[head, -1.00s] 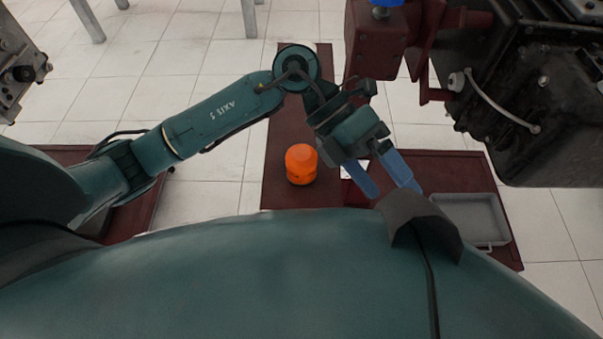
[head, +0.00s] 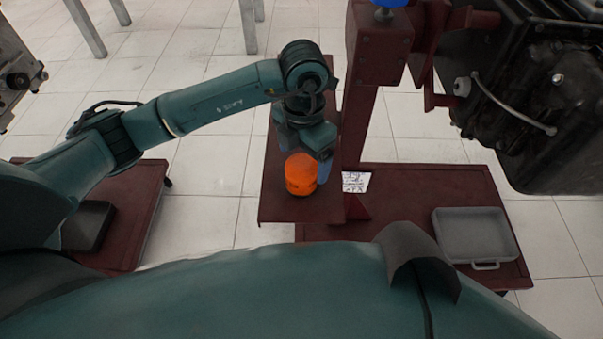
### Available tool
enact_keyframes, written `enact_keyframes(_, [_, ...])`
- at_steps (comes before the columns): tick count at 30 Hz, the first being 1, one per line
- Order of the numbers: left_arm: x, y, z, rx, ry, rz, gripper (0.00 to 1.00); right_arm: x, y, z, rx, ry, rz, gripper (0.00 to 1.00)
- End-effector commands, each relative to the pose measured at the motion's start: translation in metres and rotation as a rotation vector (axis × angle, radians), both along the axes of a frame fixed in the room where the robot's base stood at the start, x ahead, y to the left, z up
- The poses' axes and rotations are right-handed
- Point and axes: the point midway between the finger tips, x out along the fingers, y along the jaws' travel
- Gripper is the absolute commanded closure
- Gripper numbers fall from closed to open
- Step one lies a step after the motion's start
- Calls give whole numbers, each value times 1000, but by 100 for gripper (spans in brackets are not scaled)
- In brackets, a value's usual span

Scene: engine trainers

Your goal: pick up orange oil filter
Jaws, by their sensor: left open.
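The orange oil filter (head: 300,176) is a short orange cylinder standing upright on the dark red stand base (head: 290,210) in the middle of the head view. My left gripper (head: 308,165) points down right at the filter, with its blue fingers partly behind and to the right of it. The jaws are open. One blue finger shows along the filter's right side; the other is mostly hidden behind the filter. I cannot tell whether the fingers touch it. My right gripper is not in view.
A red upright post (head: 362,110) stands just right of the filter, with a small white label (head: 355,182) at its foot. A black engine (head: 540,100) hangs at the upper right. A grey tray (head: 474,238) sits on the base at right. Tiled floor lies around.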

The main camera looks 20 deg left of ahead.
Motion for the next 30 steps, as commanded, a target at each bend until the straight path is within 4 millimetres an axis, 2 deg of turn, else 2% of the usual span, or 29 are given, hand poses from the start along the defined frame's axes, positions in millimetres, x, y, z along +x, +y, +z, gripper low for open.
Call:
enact_keyframes(5, [-1, 2, -16, 0, 4, 1, 15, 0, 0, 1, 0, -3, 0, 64])
enact_keyframes(12, [-1, 3, -49, -1, 3, 0, 15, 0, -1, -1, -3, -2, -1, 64])
enact_keyframes(19, [0, 3, -51, -1, 1, -1, 15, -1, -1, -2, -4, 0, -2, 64])
enact_keyframes(30, [0, 3, -51, -1, 1, -1, 45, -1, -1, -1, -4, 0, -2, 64])
